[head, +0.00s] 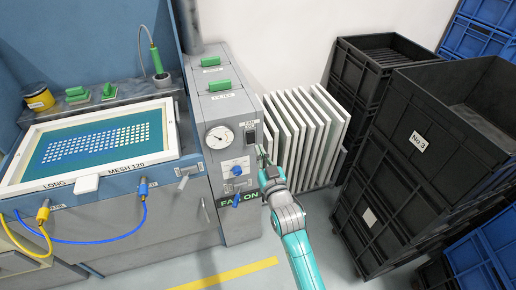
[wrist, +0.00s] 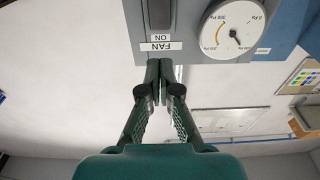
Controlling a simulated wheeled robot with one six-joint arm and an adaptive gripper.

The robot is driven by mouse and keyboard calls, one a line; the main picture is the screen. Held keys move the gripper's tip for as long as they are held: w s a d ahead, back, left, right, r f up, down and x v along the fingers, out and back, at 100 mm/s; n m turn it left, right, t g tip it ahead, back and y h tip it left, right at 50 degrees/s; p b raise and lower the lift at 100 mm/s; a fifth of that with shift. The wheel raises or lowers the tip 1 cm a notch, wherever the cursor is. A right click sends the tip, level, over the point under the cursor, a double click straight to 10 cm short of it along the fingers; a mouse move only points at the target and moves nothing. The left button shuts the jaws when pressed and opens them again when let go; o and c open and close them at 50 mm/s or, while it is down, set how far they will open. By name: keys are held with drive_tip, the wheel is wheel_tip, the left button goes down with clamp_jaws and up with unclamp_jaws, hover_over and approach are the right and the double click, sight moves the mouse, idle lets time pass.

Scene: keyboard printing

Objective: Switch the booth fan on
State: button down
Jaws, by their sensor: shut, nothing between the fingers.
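The grey fan cabinet (head: 225,165) stands in the middle of the head view. Its dark fan switch (head: 250,138) sits under a small FAN label, right of the dial. In the wrist view the switch (wrist: 160,14) shows at the top edge, cut off, beside the upside-down FAN ON label (wrist: 161,44). Which way the switch is set cannot be told. My gripper (head: 262,154) is shut and empty in front of the panel, near the switch. In the wrist view the fingertips (wrist: 160,64) are together just under the label; whether they touch the panel is unclear.
A gauge (head: 220,137), a blue knob (head: 237,170) and a green FAN ON sign (head: 239,199) are on the same panel. White framed screens (head: 310,130) stand right of it, then stacked black crates (head: 415,160). A screen-washing booth (head: 95,150) is left. Floor in front is clear.

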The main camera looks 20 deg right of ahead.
drive_tip(key=s+r, duration=0.1)
drive_tip(key=s, duration=0.5)
drive_tip(key=shift+s, duration=0.3)
drive_tip(key=shift+r, duration=0.1)
drive_tip(key=s+f+g, duration=0.1)
drive_tip(key=s+f, duration=0.4)
drive_tip(key=s, duration=0.6)
drive_tip(key=s+f+g, duration=0.1)
drive_tip(key=s+f, duration=0.3)
drive_tip(key=s, duration=0.6)
drive_tip(key=s+r+g, duration=0.1)
drive_tip(key=s+r, duration=0.1)
drive_tip(key=s, duration=0.9)
drive_tip(key=s+r+g, duration=0.1)
drive_tip(key=s, duration=1.1)
drive_tip(key=shift+s+r, duration=0.15)
drive_tip(key=shift+r, duration=0.2)
